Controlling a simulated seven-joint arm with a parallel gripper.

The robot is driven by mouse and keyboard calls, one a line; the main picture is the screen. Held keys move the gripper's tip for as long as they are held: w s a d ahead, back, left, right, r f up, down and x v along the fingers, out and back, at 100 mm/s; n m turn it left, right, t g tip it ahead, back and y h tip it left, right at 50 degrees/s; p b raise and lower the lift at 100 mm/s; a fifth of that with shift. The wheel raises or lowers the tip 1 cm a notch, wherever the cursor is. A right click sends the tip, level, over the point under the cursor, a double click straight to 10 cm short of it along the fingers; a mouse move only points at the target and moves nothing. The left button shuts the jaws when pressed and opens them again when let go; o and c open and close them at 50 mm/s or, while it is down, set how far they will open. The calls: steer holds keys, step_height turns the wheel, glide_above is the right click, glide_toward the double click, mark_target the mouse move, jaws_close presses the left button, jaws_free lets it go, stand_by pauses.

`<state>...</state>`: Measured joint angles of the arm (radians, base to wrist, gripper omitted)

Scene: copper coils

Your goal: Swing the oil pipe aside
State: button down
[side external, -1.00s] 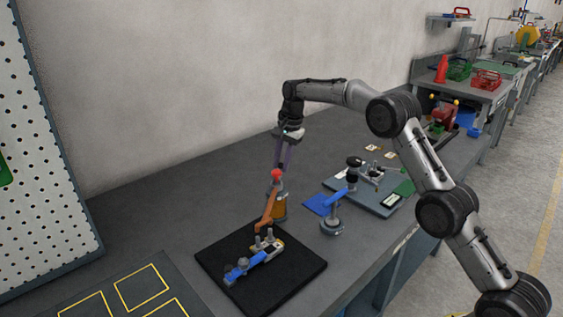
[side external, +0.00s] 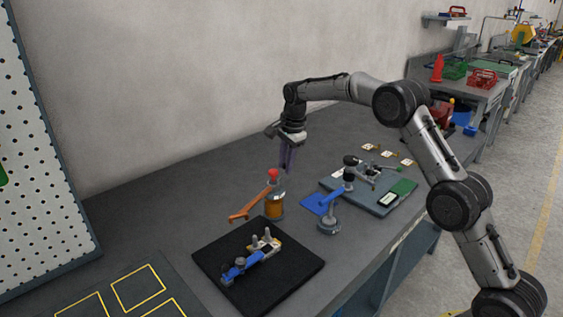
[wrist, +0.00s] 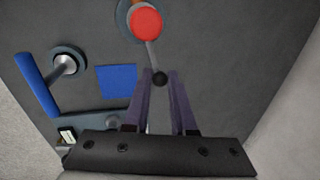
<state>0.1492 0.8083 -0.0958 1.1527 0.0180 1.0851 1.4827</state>
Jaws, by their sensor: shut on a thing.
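The oil pipe (side external: 252,206) is a copper-orange arm. It reaches out to the left from the top of an amber oil pot (side external: 275,207) with a red knob (side external: 273,174). The pipe's end hangs over bare bench, behind the black mat. In the wrist view the red knob (wrist: 146,24) is at the top, and a thin grey rod runs from it to a small black ball (wrist: 160,80). My gripper (wrist: 160,76) is shut on this ball with its purple fingers. In the side view my gripper (side external: 285,168) is just right of the red knob. The pipe is mostly hidden in the wrist view.
A black mat (side external: 290,281) in front of the pot holds a blue and metal clamp-like part (side external: 245,262). A blue-armed stand (side external: 330,212) is right of the pot, near a grey fixture plate (side external: 385,201). The bench to the left is clear up to the yellow-outlined panel (side external: 110,297).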

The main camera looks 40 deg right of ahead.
steer(key=s+a+m+g+h, duration=0.1)
steer(key=s+m, duration=0.5)
steer(key=m, duration=0.9)
steer(key=shift+s+a+g+h, duration=0.4)
steer(key=shift+a+h, duration=0.1)
steer(key=shift+a, duration=0.6)
steer(key=c, duration=0.7)
jaws_free()
steer(key=shift+c, duration=0.2)
steer(key=shift+r, duration=0.1)
step_height(320, 180, up, 13)
steer(key=a, duration=0.2)
steer(key=shift+s+a+r, duration=0.2)
steer(key=shift+s+a, duration=0.1)
steer(key=shift+a, duration=0.05)
